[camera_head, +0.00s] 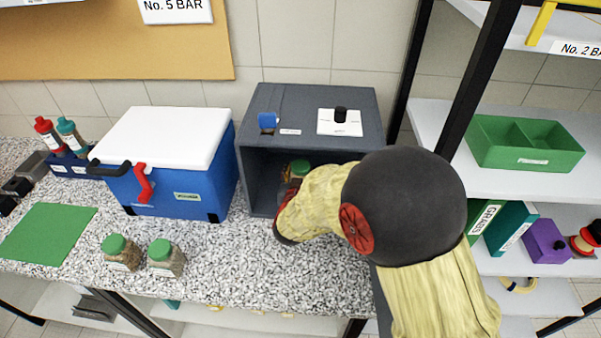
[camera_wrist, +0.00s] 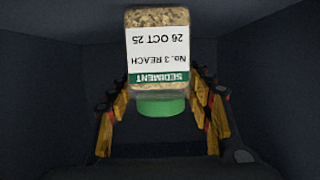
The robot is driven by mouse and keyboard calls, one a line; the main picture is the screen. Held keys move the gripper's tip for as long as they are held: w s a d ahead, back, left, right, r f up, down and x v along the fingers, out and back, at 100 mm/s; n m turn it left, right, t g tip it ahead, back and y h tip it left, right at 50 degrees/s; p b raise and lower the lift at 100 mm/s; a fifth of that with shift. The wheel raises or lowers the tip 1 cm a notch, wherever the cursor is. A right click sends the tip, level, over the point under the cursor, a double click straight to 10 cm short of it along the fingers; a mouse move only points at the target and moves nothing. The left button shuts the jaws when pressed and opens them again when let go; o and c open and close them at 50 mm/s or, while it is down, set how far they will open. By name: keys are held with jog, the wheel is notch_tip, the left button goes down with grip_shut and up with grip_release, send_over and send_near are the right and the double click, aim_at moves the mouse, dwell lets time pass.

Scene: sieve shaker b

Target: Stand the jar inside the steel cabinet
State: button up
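A glass jar of brown sediment with a green lid (camera_head: 299,168) is inside the open front of the grey steel cabinet (camera_head: 320,103), partly hidden by my arm. In the wrist view the jar (camera_wrist: 158,20) appears upside down, with its label readable as No. 3 REACH, 26 OCT 25. My gripper (camera_wrist: 160,92) has its yellow-padded fingers on both sides of the jar body, and the fingertips appear to touch it. My gripper reaches into the cabinet from the front. Whether the jar's base touches the cabinet floor is hidden.
Two similar green-lidded jars (camera_head: 122,253) (camera_head: 166,258) stand on the speckled counter (camera_head: 225,265). A blue cooler box (camera_head: 180,190) with a white lid stands left of the cabinet. A green mat (camera_head: 46,234) lies farther left. A black shelf post (camera_head: 478,80) rises to the right.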

jog(key=o, duration=0.4)
jog(key=shift+r, duration=0.1)
jog(key=shift+r, duration=0.2)
jog(key=p+v, duration=0.3)
jog(key=v, duration=0.9)
jog(key=shift+d+f, duration=0.1)
